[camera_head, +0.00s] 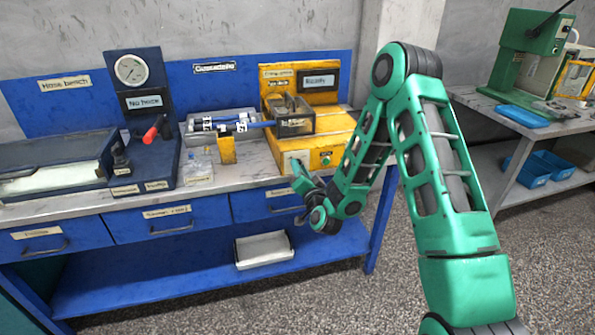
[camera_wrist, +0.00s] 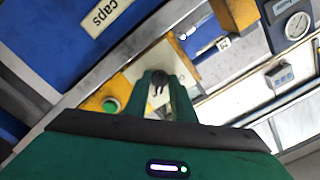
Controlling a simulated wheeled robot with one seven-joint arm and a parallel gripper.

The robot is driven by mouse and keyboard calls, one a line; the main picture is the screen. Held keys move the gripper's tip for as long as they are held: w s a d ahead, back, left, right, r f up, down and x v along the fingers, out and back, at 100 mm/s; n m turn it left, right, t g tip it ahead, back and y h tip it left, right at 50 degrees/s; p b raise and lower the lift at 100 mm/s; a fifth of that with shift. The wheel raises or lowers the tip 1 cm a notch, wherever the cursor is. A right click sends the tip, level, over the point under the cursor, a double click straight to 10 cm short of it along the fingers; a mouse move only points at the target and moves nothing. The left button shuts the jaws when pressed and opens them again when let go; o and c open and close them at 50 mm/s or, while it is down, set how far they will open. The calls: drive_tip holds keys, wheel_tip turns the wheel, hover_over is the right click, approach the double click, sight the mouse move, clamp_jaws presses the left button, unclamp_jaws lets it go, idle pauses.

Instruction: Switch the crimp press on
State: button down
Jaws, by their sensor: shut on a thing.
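The crimp press (camera_head: 335,142) is the yellow machine at the right end of the blue bench, with a dark die head and a small display on top. A green button (camera_head: 325,158) sits on its front face; it also shows in the wrist view (camera_wrist: 111,105). My gripper (camera_head: 297,168) is at the left part of the press front, beside a pale panel. In the wrist view my fingers (camera_wrist: 159,77) are closed around a small dark part, seemingly a switch knob (camera_wrist: 158,86), left of the button. My gripper hides most of the knob, so its position cannot be read.
A yellow block (camera_head: 227,151) and a grey tray (camera_head: 222,128) with hose pieces stand left of the press. A dark gauge stand (camera_head: 140,95) with a red handle is further left. A pale bin (camera_head: 264,250) lies on the lower shelf.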

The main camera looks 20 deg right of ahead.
drive_tip(key=shift+s+f, duration=0.1)
drive_tip(key=shift+f, duration=0.1)
drive_tip(key=c, duration=1.8)
unclamp_jaws()
drive_tip(key=shift+r, duration=0.1)
drive_tip(key=s, duration=1)
drive_tip(key=shift+s, duration=0.3)
